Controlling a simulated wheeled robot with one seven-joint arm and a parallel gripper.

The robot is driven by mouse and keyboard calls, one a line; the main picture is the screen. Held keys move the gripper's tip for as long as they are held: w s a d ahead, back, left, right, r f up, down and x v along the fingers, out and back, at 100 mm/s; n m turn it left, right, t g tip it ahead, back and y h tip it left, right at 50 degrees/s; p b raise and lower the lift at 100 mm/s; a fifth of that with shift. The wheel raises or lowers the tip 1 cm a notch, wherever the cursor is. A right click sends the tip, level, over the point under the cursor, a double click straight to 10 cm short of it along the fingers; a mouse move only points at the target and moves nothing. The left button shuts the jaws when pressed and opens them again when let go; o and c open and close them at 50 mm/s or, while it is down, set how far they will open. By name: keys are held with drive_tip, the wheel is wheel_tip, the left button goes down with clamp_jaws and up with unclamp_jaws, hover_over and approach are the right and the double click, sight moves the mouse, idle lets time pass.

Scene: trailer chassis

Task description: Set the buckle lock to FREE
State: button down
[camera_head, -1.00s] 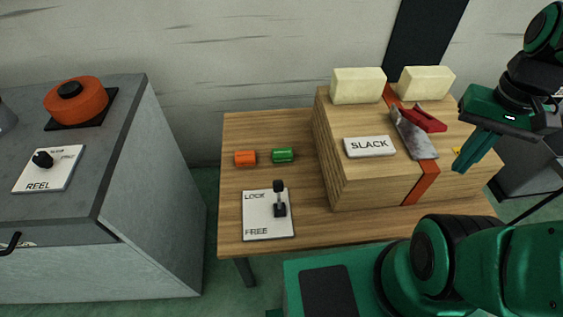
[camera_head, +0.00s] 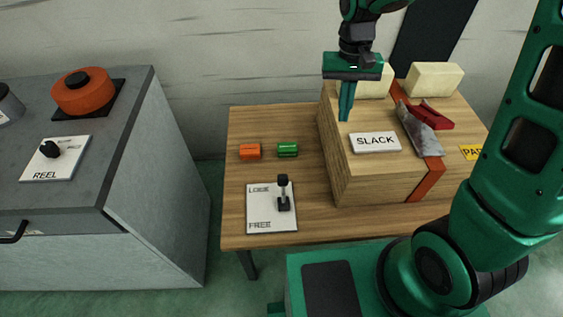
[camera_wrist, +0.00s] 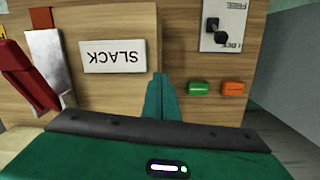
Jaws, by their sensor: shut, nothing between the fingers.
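The buckle lock is a white plate (camera_head: 260,207) marked LOCK at the far end and FREE at the near end, on the wooden table left of the wooden block. Its dark lever (camera_head: 284,194) stands up on the plate's right side, with its knob toward the LOCK end. The plate also shows upside down at the top right of the wrist view (camera_wrist: 233,28). My gripper (camera_head: 345,112) is shut and empty, fingers down, above the left part of the block. It is apart from the lever, behind it and to its right.
The wooden block (camera_head: 365,185) carries a SLACK sign (camera_head: 375,142), an orange strap (camera_head: 427,183), and a metal buckle with a red handle (camera_head: 434,113). An orange piece (camera_head: 250,151) and a green piece (camera_head: 288,149) lie behind the plate. A grey cabinet (camera_head: 150,200) stands at left.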

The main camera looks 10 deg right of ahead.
sight(283, 189)
drive_tip(key=w+a+f+n, duration=0.1)
drive_tip(key=a+f, duration=0.3)
drive_tip(key=a, duration=0.4)
drive_tip(key=w+a+f+g, duration=0.1)
drive_tip(key=a+f, duration=0.4)
drive_tip(key=a, duration=0.3)
drive_tip(key=shift+w+n, duration=0.25)
drive_tip(key=shift+n, duration=0.15)
drive_tip(key=f, duration=0.3)
drive_tip(key=s+f, duration=0.1)
drive_tip(key=f, duration=0.2)
drive_tip(key=s+f, duration=0.1)
drive_tip(key=f, duration=0.2)
drive_tip(key=shift+f, duration=0.3)
drive_tip(key=shift+s+r, duration=0.5)
drive_tip(key=shift+s, duration=0.35)
drive_tip(key=shift+s+r, duration=0.45)
drive_tip(key=shift+s, duration=0.35)
drive_tip(key=shift+a, duration=0.15)
drive_tip(key=shift+s, duration=0.1)
